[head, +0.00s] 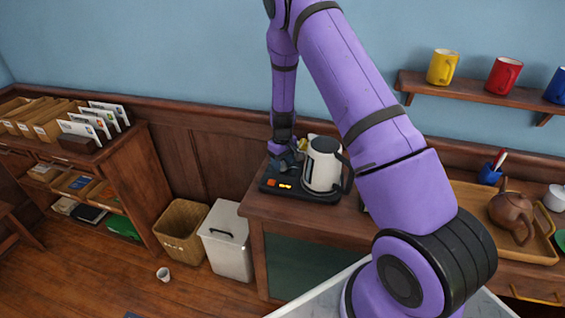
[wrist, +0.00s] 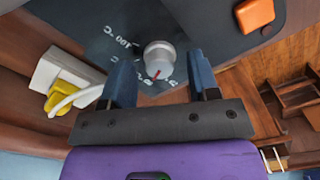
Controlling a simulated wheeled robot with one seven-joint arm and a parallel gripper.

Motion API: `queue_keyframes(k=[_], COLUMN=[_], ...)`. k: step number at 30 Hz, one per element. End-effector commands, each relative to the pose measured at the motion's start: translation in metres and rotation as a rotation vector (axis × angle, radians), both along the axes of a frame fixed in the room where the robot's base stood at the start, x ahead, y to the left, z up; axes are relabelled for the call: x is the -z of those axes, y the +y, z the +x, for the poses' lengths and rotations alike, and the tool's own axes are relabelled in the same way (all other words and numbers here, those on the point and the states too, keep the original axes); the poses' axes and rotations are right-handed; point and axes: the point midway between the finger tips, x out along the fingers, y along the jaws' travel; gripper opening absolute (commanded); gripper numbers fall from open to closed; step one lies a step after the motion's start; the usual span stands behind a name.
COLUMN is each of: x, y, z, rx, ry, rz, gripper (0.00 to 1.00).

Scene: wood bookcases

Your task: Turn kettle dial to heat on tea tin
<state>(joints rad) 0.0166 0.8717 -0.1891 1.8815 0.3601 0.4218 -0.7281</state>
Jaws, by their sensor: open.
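A white kettle (head: 322,168) with a black handle stands on its dark base (head: 290,189) on the wooden cabinet. In the wrist view the base's round silver dial (wrist: 159,57) has a red mark on its lower edge. Printed temperature marks, one reading about 100°C, lie to its left. My gripper (wrist: 160,75) is open, with one blue finger on each side of the dial. I cannot tell whether the fingers touch it. In the head view my gripper (head: 287,160) is over the base's back left, hiding the dial. I cannot make out a tea tin.
An orange switch (wrist: 254,14) sits on the base. A yellow plug (wrist: 60,98) with a white cord is at a white wall socket (wrist: 50,75). A tray (head: 480,224) with a brown teapot (head: 512,215) is at the right. A bin (head: 226,243) stands left of the cabinet.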

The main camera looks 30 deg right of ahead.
Motion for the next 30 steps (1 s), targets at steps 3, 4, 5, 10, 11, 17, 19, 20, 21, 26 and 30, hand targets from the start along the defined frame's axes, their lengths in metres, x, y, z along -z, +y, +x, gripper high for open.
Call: queue_keyframes(k=[3, 4, 5, 10, 11, 17, 19, 20, 21, 26, 30], x=[0.0052, 0.0056, 0.0059, 0.0058, 0.0058, 0.0056, 0.0056, 0.0055, 0.0055, 0.0055, 0.0054], y=[-0.0002, -0.0001, -0.0001, -0.0002, -0.0002, -0.0002, -0.0002, -0.0002, -0.0002, -0.0002, -0.0002], z=[-0.0003, -0.0002, -0.0002, 0.0000, 0.0000, 0.0000, 0.0000, 0.0000, 0.0000, 0.0000, 0.0000], rx=[0.000, 0.000, 0.000, 0.000, 0.000, 0.000, 0.000, 0.000, 0.001, 0.020, 0.067], ry=[0.001, 0.000, 0.000, 0.000, 0.000, 0.000, 0.000, 0.000, 0.000, 0.000, 0.000], rz=[0.000, 0.000, 0.000, 0.000, 0.000, 0.000, 0.000, 0.000, 0.000, 0.000, -0.001], gripper=[0.55, 0.55, 0.55, 0.55, 0.55, 0.12, 0.06, 0.06, 0.06, 0.06, 0.06])
